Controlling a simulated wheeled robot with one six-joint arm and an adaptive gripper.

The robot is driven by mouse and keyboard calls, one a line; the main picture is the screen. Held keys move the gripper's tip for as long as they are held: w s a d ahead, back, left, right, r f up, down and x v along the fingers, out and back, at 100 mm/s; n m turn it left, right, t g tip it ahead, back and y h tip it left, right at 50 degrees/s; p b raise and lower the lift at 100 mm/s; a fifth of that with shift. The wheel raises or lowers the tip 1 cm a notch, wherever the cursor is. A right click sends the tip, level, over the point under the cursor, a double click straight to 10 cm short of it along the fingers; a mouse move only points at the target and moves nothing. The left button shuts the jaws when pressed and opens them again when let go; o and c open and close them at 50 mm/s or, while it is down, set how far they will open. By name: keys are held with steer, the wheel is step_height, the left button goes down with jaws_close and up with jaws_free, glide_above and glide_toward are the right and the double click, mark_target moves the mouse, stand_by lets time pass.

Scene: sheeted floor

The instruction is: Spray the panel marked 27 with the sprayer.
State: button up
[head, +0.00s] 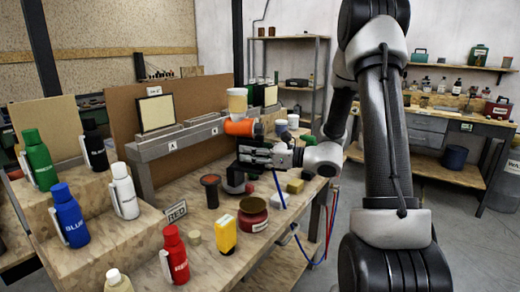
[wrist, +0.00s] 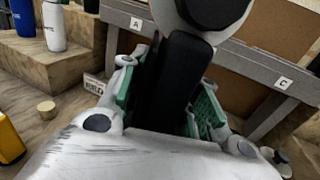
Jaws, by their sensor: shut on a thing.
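The sprayer, with an orange body (head: 240,127) and a pale cup (head: 238,101) on top, is held upright above the bench. My gripper (head: 262,152) is shut on its black handle (wrist: 172,80), which shows between the green finger pads in the wrist view. A pale, dark-framed panel (head: 156,113) stands on the grey rail at the left, above label A (head: 172,146). A small tag (head: 154,90) tops it, but its number is too small to read. Another pale panel (head: 270,95) stands farther right, partly behind the sprayer. I cannot tell which is 27.
Green (head: 38,160), black, white, blue (head: 70,215) and red (head: 174,255) bottles stand on wooden steps and the bench at left. A yellow bottle (head: 223,235), a dark red jar (head: 252,215) and a RED sign (head: 176,211) stand near the front. The rail (head: 195,135) runs behind the sprayer.

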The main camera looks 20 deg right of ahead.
mark_target(259, 135)
steer(key=s+a, duration=0.8)
steer(key=a, duration=0.5)
steer(key=shift+s, duration=0.35)
jaws_close()
steer(key=shift+w+d+r, duration=0.7)
steer(key=shift+w+d, duration=1.15)
steer(key=shift+d, duration=0.95)
steer(key=shift+w+d+r, duration=0.65)
steer(key=shift+w+d, duration=1.2)
steer(key=shift+d, duration=0.9)
steer(key=shift+w+d+r, duration=0.7)
steer(key=shift+w+d, duration=1.15)
steer(key=shift+d, duration=0.95)
steer(key=s+a, duration=0.6)
steer(key=a, duration=0.2)
steer(key=s+a, duration=0.5)
steer(key=a, duration=0.4)
steer(key=w+d+r, duration=0.2)
steer(key=w+d, duration=0.3)
steer(key=d, duration=0.3)
steer(key=w+d+r, duration=0.2)
steer(key=w+d, duration=0.4)
steer(key=d, duration=0.3)
